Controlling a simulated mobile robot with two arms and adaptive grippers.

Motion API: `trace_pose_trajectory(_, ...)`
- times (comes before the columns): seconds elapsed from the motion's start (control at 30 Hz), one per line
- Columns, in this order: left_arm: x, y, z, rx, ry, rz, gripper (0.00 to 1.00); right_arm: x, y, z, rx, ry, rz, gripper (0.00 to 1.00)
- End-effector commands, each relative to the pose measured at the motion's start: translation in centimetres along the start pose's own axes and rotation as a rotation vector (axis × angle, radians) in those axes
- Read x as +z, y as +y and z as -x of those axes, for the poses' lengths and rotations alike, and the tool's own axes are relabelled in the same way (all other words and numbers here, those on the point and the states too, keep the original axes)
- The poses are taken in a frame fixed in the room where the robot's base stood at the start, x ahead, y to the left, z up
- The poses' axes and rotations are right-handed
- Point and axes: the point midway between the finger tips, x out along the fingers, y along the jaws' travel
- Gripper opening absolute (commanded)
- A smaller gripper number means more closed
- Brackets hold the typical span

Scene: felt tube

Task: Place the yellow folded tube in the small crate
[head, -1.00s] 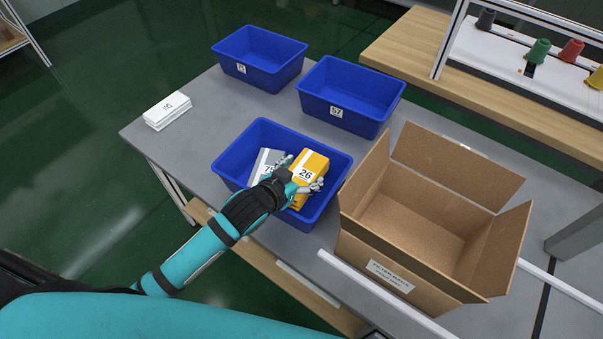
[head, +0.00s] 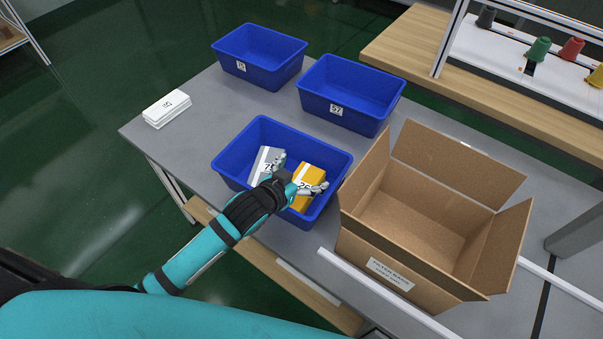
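The yellow folded tube (head: 312,174), with a white numbered label, sits inside the near blue crate (head: 229,156), on its right side. A grey folded tube (head: 263,160) with a label lies beside it on the left. My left gripper (head: 302,172) reaches into this crate from the front, its fingers spread apart. One finger is over the gap near the grey tube, the other at the near right of the yellow tube. The fingers and wrist hide part of the yellow tube and its label. My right gripper is not in view.
Two empty blue crates (head: 260,78) (head: 350,118) stand farther back. An open cardboard box (head: 395,255) stands close on the right. A white labelled stack (head: 166,108) lies at the table's left. Thread spools (head: 538,50) are at the back right.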

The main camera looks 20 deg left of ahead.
Motion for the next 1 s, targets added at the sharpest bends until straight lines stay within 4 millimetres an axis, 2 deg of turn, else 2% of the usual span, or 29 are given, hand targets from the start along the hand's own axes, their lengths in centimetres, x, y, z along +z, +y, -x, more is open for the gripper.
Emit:
trace_pose_trajectory(0.23, -0.2, 0.0, 0.1, 0.0, 0.001, -0.001, 1.0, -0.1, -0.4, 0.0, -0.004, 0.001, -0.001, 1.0)
trace_pose_trajectory(0.37, -1.3, 0.0, 0.7, 0.0, 0.004, -0.002, 1.0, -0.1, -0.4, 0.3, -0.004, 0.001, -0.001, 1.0)
trace_pose_trajectory(0.8, -1.0, 0.0, 9.9, 0.001, -0.001, -0.001, 1.0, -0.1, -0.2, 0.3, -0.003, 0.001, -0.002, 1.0)
trace_pose_trajectory(1.0, -1.1, 0.0, 12.1, 0.0, 0.0, 0.0, 1.0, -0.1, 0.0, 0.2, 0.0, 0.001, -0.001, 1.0)
